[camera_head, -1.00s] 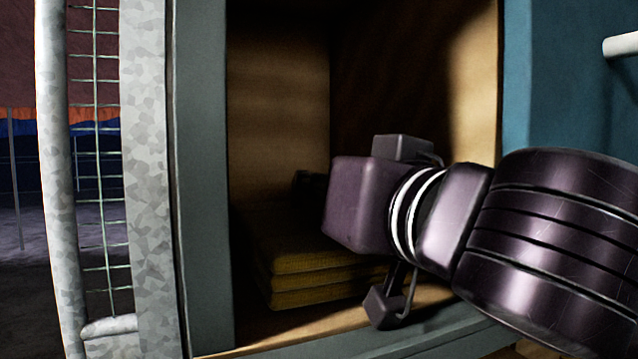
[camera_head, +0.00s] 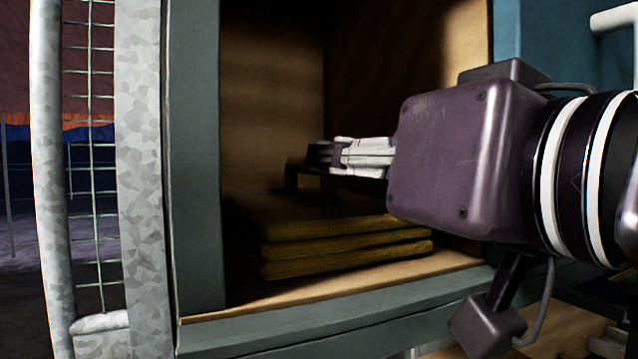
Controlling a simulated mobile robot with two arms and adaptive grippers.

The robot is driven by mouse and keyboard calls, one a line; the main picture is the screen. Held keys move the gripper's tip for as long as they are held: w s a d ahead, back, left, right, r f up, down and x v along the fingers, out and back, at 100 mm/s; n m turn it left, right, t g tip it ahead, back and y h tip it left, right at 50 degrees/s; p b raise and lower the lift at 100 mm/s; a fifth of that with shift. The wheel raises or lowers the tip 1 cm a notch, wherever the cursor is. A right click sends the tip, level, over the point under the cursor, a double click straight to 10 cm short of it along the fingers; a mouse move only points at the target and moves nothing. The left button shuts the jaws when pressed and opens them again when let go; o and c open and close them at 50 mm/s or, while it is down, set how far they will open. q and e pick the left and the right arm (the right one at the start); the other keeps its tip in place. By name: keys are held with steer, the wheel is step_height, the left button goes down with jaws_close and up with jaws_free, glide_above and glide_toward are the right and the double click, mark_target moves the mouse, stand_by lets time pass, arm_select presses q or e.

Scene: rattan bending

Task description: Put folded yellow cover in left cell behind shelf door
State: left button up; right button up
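The folded yellow cover (camera_head: 345,247) lies flat as a stack of layers on the wooden floor of the open cell (camera_head: 270,110). Its front edges face me, and its back is in dark shadow. My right gripper (camera_head: 305,165) comes in from the right, with its fingers inside the cell above the cover. A gap shows between the fingers and the cover. I see nothing held in them, but they are side-on and dark, so their opening is unclear. My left gripper is not in view.
A grey-green frame (camera_head: 195,160) borders the cell on the left and below. A mottled metal post (camera_head: 142,150) and wire mesh (camera_head: 92,150) stand to the left. A teal panel (camera_head: 560,60) with a white bar (camera_head: 615,18) is at the upper right.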

steer(key=shift+b+v, duration=0.35)
steer(key=shift+v, duration=1.2)
